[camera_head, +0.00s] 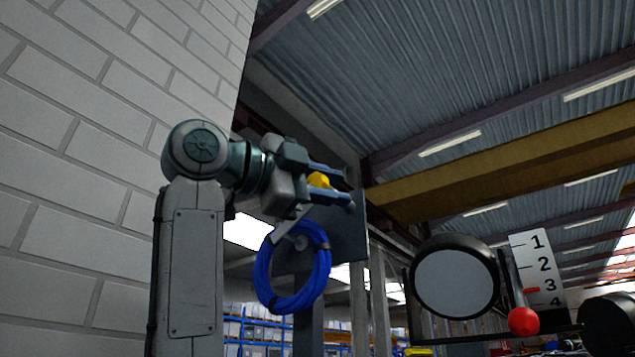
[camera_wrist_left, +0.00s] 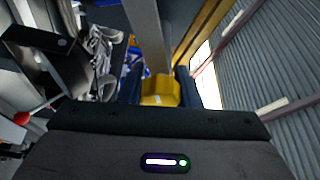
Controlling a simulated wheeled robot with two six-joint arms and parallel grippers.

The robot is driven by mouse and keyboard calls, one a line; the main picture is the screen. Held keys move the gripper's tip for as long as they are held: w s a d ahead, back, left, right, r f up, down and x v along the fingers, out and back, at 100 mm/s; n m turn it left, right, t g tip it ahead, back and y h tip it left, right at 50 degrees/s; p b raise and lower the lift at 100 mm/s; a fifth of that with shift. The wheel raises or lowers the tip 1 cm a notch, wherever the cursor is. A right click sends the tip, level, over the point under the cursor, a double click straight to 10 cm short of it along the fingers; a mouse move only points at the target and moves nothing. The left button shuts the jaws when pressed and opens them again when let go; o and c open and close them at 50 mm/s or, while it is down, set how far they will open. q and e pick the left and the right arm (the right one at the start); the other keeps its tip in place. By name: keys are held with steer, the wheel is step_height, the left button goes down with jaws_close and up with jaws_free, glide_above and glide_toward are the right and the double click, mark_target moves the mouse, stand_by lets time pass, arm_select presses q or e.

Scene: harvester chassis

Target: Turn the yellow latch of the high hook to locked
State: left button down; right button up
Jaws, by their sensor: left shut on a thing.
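The yellow latch (camera_head: 318,180) shows as a small yellow piece between the fingers of my left gripper (camera_head: 331,186), in front of a grey upright plate (camera_head: 349,228). My left gripper is shut on it. In the left wrist view the yellow latch (camera_wrist_left: 159,91) sits between the two dark fingers. The latch's locked or unlocked position cannot be told. My right gripper is not in view.
A round mirror-like disc (camera_head: 455,283), a numbered scale plate (camera_head: 540,266) and a red ball knob (camera_head: 523,321) stand at the lower right. A white brick wall (camera_head: 75,150) fills the left. The space above the gripper is open to the roof.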

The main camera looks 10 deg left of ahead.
arm_select(q)
steer(key=shift+f+m+g+y+p, duration=0.15)
steer(key=shift+m+g+y+p, duration=0.25)
steer(key=shift+m, duration=0.9)
steer(key=c, duration=1.1)
jaws_free()
steer(key=shift+o, duration=0.2)
steer(key=shift+s+a+f+b, duration=0.1)
steer(key=shift+s+a+b, duration=0.3)
steer(key=shift+b, duration=0.1)
steer(key=b+v, duration=0.4)
steer(key=v, duration=0.5)
steer(key=shift+s+a, duration=0.2)
